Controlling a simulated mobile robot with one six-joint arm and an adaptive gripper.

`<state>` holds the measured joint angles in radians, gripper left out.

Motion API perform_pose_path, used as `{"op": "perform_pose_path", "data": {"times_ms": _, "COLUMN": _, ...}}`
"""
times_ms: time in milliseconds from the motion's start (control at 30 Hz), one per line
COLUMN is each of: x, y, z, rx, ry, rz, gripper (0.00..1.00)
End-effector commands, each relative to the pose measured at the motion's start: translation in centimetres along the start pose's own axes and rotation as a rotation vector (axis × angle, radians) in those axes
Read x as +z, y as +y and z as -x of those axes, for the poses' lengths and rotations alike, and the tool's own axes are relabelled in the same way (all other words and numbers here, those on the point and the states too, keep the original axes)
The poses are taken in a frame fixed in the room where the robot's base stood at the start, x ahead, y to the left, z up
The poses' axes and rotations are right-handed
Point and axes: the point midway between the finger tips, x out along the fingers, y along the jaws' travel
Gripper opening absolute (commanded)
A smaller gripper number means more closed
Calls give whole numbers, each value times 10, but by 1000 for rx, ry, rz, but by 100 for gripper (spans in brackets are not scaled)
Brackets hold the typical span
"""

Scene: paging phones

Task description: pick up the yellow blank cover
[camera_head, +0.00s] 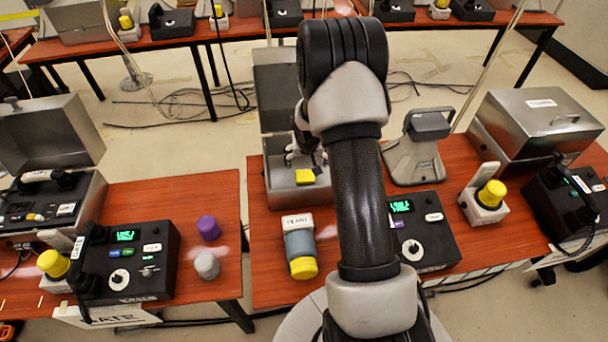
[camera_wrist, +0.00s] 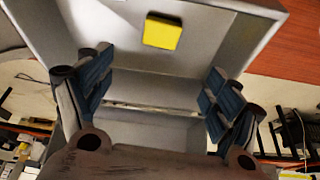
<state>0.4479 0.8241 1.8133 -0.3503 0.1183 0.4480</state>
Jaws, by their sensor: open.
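The yellow blank cover (camera_head: 305,176) lies flat inside an open grey metal case (camera_head: 285,203) on the middle table. It shows as a small yellow square in the wrist view (camera_wrist: 162,33), at the top centre on the case's grey floor. My gripper (camera_wrist: 158,92) is open and empty. Its two blue-padded fingers stand wide apart, with the cover beyond them and not between them. In the head view my gripper (camera_head: 304,150) is over the case, just behind the cover, and partly hidden by my arm.
A black phone box (camera_head: 420,234) and grey stand (camera_head: 414,155) are to the right. The left table holds a purple cap (camera_head: 209,228) and a grey cap (camera_head: 206,265). The case's raised lid (camera_head: 275,95) is behind.

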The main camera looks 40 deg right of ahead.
Motion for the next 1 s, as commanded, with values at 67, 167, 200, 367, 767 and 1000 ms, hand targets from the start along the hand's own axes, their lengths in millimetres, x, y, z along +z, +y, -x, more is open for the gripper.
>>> {"op": "perform_pose_path", "data": {"times_ms": 67, "x": 3, "y": 0, "z": -20, "rx": 1, "ry": -4, "rz": 0, "gripper": 83}}
{"op": "perform_pose_path", "data": {"times_ms": 167, "x": 4, "y": 0, "z": -42, "rx": 1, "ry": -5, "rz": 1, "gripper": 83}}
{"op": "perform_pose_path", "data": {"times_ms": 200, "x": 3, "y": 0, "z": -51, "rx": 1, "ry": -5, "rz": 1, "gripper": 83}}
{"op": "perform_pose_path", "data": {"times_ms": 367, "x": 3, "y": 0, "z": -84, "rx": 1, "ry": -5, "rz": 0, "gripper": 83}}
{"op": "perform_pose_path", "data": {"times_ms": 767, "x": 3, "y": -1, "z": -122, "rx": 1, "ry": -4, "rz": 2, "gripper": 83}}
{"op": "perform_pose_path", "data": {"times_ms": 1000, "x": 4, "y": -2, "z": -156, "rx": 0, "ry": -3, "rz": 1, "gripper": 83}}
